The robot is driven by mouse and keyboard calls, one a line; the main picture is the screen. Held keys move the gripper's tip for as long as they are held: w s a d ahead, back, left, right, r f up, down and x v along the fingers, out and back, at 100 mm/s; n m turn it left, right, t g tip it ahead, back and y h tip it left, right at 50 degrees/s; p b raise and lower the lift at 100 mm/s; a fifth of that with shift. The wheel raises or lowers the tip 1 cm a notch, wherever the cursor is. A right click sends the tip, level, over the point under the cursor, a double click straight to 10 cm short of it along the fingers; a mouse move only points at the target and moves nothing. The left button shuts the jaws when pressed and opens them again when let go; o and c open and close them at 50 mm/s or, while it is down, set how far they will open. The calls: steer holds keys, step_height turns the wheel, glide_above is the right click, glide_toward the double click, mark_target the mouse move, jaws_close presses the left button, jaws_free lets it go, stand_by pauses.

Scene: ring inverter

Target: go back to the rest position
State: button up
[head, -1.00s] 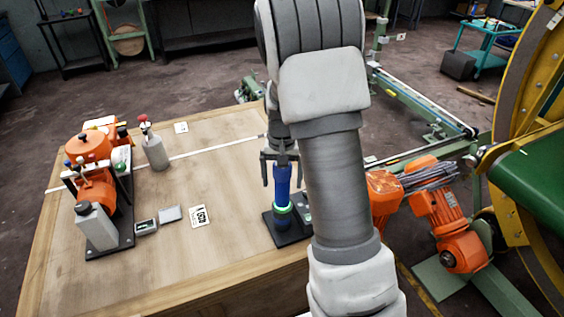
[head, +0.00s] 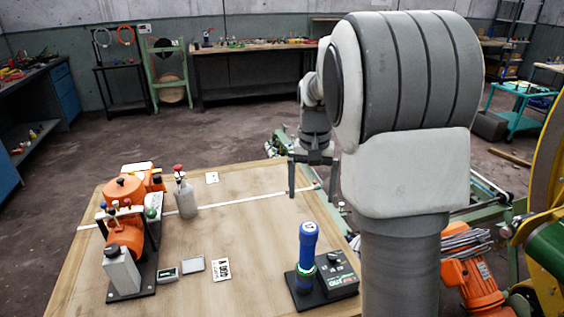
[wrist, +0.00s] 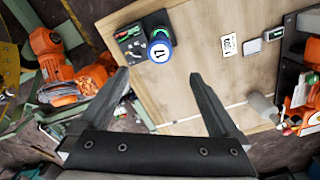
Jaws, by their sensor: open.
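My gripper (head: 314,180) hangs above the far right part of the wooden table, fingers pointing down. In the wrist view my gripper (wrist: 163,100) has its two fingers wide apart with nothing held between them. A blue cylinder (head: 308,243) with a green ring around its lower part stands upright on a black base (head: 325,290) at the table's right side. In the wrist view the blue cylinder (wrist: 160,52) is seen from above, beyond the fingertips and apart from them. The large grey and white links of my arm cover the right middle of the head view.
An orange machine (head: 125,220) stands at the table's left, with a grey bottle (head: 185,196) beside it. Small flat items and a printed card (head: 221,269) lie mid-table (head: 255,220). Orange motors (head: 470,280) and a yellow wheel (head: 545,190) stand at the right.

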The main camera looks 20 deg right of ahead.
steer(key=s+a+r+n+t, duration=0.1)
steer(key=s+a+r, duration=0.25)
steer(key=s, duration=0.25)
steer(key=s+a+r+n+t, duration=0.2)
steer(key=s+r, duration=0.2)
steer(key=s, duration=0.1)
steer(key=s+a+n+t, duration=0.2)
steer(key=s+a, duration=0.2)
steer(key=s, duration=0.7)
steer(key=shift+s+t, duration=0.25)
steer(key=shift+t, duration=0.05)
steer(key=shift+d+f, duration=0.1)
stand_by(0.5)
